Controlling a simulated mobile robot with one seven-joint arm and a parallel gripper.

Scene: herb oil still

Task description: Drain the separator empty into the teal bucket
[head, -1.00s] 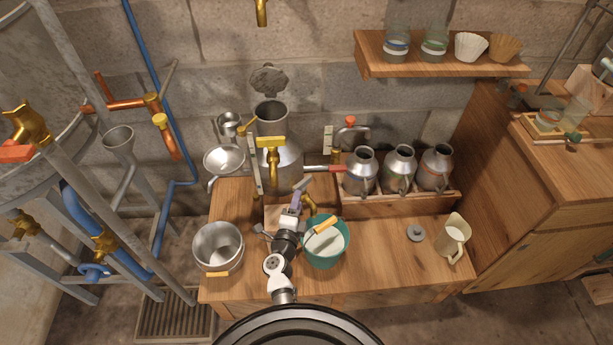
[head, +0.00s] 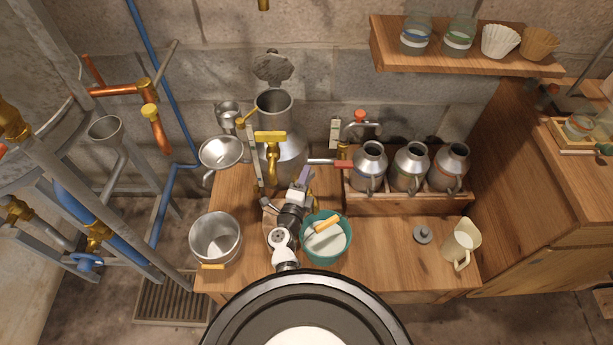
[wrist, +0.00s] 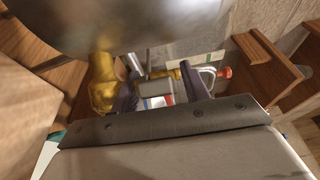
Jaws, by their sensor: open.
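The separator (head: 293,152), a metal vessel with an open top, stands at the back of the low bench. A yellow-handled brass tap (head: 271,143) shows in front of it. The teal bucket (head: 307,245) stands in front of it, to the right of my arm. A pale object with an orange handle (head: 326,227) lies across or in the bucket. My gripper (head: 303,180) is open, close to the separator's lower front. In the wrist view, my gripper (wrist: 162,92) is below the vessel (wrist: 130,25), with a brass fitting (wrist: 102,88) by the left finger. Contact cannot be told.
A metal pot (head: 216,240) stands at the bench's left. Several metal cans (head: 411,167) stand in a wooden rack at the right. The bench is clear between bucket and lid.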

